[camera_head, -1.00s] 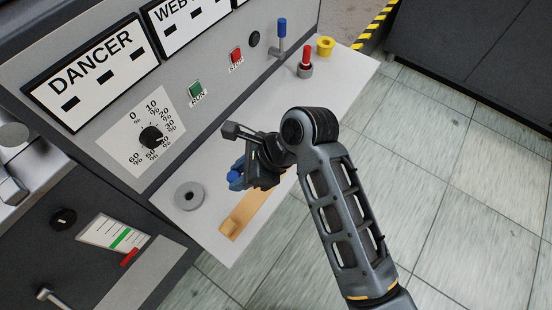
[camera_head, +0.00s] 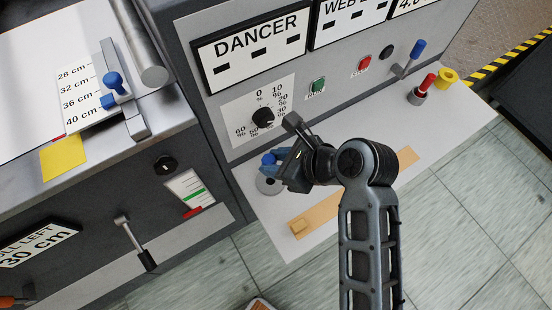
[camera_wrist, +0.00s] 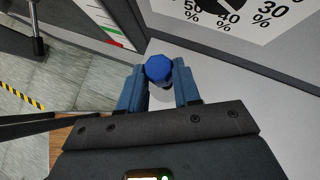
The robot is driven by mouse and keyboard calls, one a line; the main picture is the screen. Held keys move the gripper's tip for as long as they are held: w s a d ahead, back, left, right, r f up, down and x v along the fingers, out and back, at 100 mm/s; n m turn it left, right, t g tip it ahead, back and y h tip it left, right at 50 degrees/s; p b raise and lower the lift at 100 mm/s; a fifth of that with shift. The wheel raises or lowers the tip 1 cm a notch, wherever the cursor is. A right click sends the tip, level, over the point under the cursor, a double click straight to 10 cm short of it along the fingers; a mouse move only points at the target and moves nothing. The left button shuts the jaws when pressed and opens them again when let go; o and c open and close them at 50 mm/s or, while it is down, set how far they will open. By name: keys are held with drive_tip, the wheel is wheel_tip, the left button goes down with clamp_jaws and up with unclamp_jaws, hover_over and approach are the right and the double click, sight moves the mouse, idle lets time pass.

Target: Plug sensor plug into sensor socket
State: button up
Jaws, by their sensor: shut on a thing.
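My gripper (camera_head: 279,165) is shut on the blue sensor plug (camera_head: 268,159), above the left end of the white shelf. In the wrist view the round blue top of the plug (camera_wrist: 158,68) shows between the two blue fingers (camera_wrist: 158,85); its lower end is mostly hidden. The grey round socket (camera_head: 266,189) lies on the shelf just below the gripper in the head view, partly covered by it. Whether the plug touches the socket cannot be told.
A tan strip (camera_head: 300,227) lies on the shelf (camera_head: 285,246) beside the socket. The upright panel with the dial (camera_head: 263,118) stands close behind. A red-topped piece (camera_head: 427,84), a blue-knobbed lever (camera_head: 417,48) and a yellow ring (camera_head: 447,76) are at the far right.

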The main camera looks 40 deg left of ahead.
drive_tip(key=shift+f+b, duration=0.9)
drive_tip(key=shift+f, duration=1.95)
drive_tip(key=shift+r+p, duration=0.1)
drive_tip(key=shift+p, duration=0.85)
drive_tip(key=shift+f+b, duration=0.4)
drive_tip(key=shift+f, duration=0.75)
drive_tip(key=o, duration=1.1)
drive_tip(key=shift+d, duration=0.1)
drive_tip(key=v, duration=0.7)
drive_tip(key=shift+d+r, duration=0.25)
drive_tip(key=shift+r, duration=0.05)
drive_tip(key=shift+w, duration=0.1)
